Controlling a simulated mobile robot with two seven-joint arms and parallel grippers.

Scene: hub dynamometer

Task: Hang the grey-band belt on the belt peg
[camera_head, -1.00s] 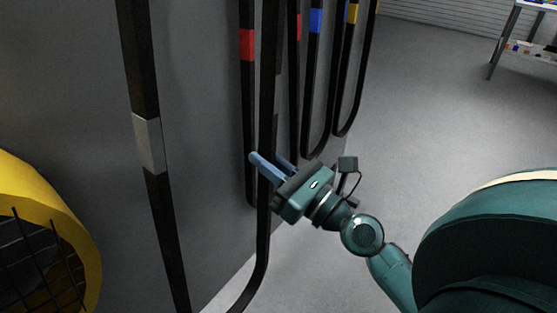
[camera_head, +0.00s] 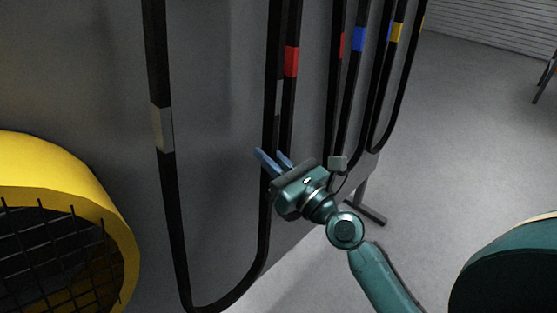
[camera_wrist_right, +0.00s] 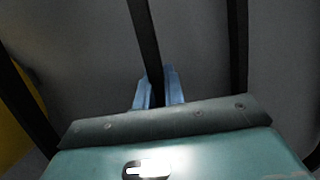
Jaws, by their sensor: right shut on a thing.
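The grey-band belt (camera_head: 163,129) is a long black loop hanging in front of a dark grey panel, with a grey band on its left strand. Its bottom curve shows near the lower picture edge; its top is out of view. My right gripper (camera_head: 272,160) is shut on the belt's right strand, a little below the height of the grey band. In the right wrist view the strand (camera_wrist_right: 145,35) runs down between the two blue fingers (camera_wrist_right: 157,88). The belt peg is not in view. My left gripper is not in view.
A red-band belt (camera_head: 291,62) hangs close behind and right of the held strand. Belts with blue (camera_head: 358,39) and yellow (camera_head: 397,32) bands hang farther right. A yellow round housing with a black grille (camera_head: 70,170) stands at left. Open floor (camera_head: 460,130) lies right.

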